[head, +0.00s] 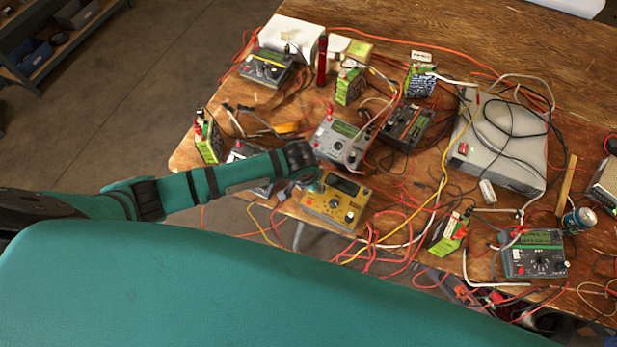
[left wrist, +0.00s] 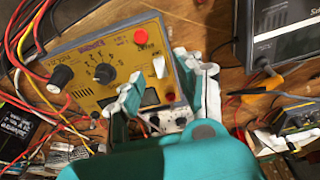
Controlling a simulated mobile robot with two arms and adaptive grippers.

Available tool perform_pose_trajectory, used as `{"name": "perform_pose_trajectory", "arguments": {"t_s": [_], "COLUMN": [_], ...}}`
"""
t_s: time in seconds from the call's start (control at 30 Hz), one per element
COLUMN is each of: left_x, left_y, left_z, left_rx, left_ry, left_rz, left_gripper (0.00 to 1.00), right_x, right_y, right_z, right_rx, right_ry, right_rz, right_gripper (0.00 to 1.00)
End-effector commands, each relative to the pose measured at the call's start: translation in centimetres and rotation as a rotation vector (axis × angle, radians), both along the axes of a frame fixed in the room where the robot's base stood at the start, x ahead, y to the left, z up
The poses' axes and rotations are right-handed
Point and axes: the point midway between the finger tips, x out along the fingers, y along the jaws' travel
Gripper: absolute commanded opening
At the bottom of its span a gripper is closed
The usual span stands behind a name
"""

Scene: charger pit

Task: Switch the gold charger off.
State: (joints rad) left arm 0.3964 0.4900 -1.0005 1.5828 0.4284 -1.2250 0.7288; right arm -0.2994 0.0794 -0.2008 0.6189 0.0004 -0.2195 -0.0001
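The gold charger (head: 325,207) lies near the front edge of the wooden table in the head view. Its panel fills the upper left of the left wrist view (left wrist: 120,52), with a large black dial (left wrist: 104,73), a red button (left wrist: 141,37) and a small pale switch (left wrist: 159,67). My left gripper (head: 312,180) reaches over the charger's left end. In the left wrist view, its fingers (left wrist: 167,85) are apart at the panel's edge near the switch. I cannot tell whether a finger touches the charger. The fingers hide part of the panel. My right gripper is not in view.
A grey charger (head: 340,141) stands just behind the gold one, with a dark charger (head: 406,125) to its right. Red and yellow cables crowd the table around them. Another charger (head: 535,254) and a can (head: 578,220) stand at the right.

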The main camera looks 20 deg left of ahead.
Motion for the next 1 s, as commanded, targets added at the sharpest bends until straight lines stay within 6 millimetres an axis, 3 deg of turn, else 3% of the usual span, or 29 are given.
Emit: {"name": "perform_pose_trajectory", "arguments": {"t_s": [0.3,0.5,1.0], "left_x": [-1.7,-2.4,-2.6], "left_y": [0.3,0.5,0.5], "left_z": [6.6,9.1,9.8], "left_rx": [-0.001,0.0,0.001], "left_ry": [-0.003,-0.002,0.0], "left_rz": [-0.002,-0.001,-0.001], "left_gripper": [0.37,0.37,0.37], "right_x": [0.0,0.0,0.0], "right_y": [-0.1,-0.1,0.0], "right_z": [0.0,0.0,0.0], "right_rx": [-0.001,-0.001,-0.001], "right_ry": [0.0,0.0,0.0], "right_rz": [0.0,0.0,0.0], "right_gripper": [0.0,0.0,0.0]}}
